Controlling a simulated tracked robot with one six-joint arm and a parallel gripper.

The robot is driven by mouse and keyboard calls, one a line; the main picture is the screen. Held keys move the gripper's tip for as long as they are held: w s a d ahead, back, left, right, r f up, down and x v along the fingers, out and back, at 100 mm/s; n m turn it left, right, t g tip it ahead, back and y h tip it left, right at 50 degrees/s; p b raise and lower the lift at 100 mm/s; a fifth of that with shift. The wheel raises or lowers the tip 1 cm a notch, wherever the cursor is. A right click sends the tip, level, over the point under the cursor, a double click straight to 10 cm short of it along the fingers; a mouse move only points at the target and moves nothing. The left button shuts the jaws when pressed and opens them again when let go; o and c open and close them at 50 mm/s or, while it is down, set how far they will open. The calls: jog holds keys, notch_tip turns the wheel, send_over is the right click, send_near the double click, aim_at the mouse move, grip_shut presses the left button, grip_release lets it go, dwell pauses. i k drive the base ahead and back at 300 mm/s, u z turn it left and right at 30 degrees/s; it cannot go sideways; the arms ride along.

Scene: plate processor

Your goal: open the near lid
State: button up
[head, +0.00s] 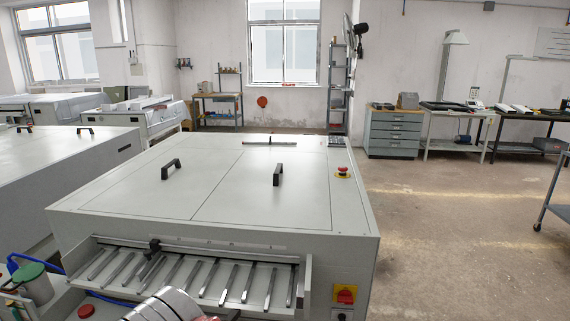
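The plate processor (345,205) is a large pale grey cabinet in the middle of the head view. Two flat lid panels lie flush on its top, parted by a thin seam. The left panel (130,190) has a black bar handle (171,169); the right panel (270,205) has another black handle (278,174). Both panels look shut. I cannot tell for certain which one is the near lid. My gripper is not in view; a pale rounded part at the bottom edge seems to be my arm, and nothing touches either handle.
A feed tray with metal bars (203,280) juts from the machine's front. A red emergency button (343,172) sits on top at right, and a red-yellow switch (345,295) on the front. Another grey machine (70,165) stands at left. The floor (440,240) at right is clear.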

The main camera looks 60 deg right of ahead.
aim_at(265, 188)
jog(key=z, duration=0.65)
jog(key=i, duration=0.85)
jog(key=z, duration=0.65)
